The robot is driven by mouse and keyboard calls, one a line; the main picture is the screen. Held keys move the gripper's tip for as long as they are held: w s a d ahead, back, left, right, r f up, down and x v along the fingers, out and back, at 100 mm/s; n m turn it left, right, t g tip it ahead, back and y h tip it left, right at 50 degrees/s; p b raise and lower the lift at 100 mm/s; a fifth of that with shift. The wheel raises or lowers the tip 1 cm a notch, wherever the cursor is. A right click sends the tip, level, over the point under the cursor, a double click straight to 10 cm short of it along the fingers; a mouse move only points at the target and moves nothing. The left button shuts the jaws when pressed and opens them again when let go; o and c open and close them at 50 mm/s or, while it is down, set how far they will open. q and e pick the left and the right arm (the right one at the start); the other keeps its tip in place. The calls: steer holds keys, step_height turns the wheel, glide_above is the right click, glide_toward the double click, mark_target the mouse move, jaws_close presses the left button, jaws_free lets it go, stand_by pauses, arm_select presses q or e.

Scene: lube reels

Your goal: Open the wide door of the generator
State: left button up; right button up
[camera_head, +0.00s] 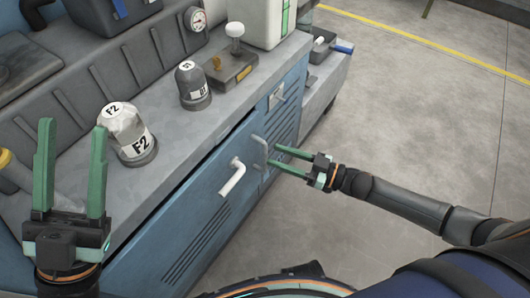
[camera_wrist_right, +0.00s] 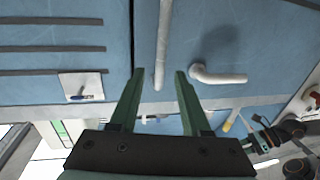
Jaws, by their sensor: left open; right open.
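The generator is a blue cabinet under a grey top. Its wide blue door (camera_head: 190,225) appears closed, with vent slots low down. A white bent handle (camera_head: 232,178) is on its front; it also shows in the right wrist view (camera_wrist_right: 218,76). A grey bar handle (camera_head: 259,152) stands further right, beside the door seam. My right gripper (camera_head: 273,157) is open in front of the grey handle, fingers pointing at it. In the right wrist view the grey handle (camera_wrist_right: 163,45) lines up between the open fingers; contact cannot be told. My left gripper (camera_head: 72,127) is open and empty, raised at the left.
A slotted panel (camera_wrist_right: 55,48) with a label lies beyond the seam. Bottles marked F2 (camera_head: 128,135) and a smaller grey one (camera_head: 192,88) stand on the grey top (camera_head: 165,170), with a small block device (camera_head: 232,70) beyond. The floor (camera_head: 410,110) at right is clear.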

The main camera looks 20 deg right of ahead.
mark_target(265, 152)
steer(key=shift+b+x, duration=0.4)
steer(key=shift+x, duration=1.9)
jaws_close()
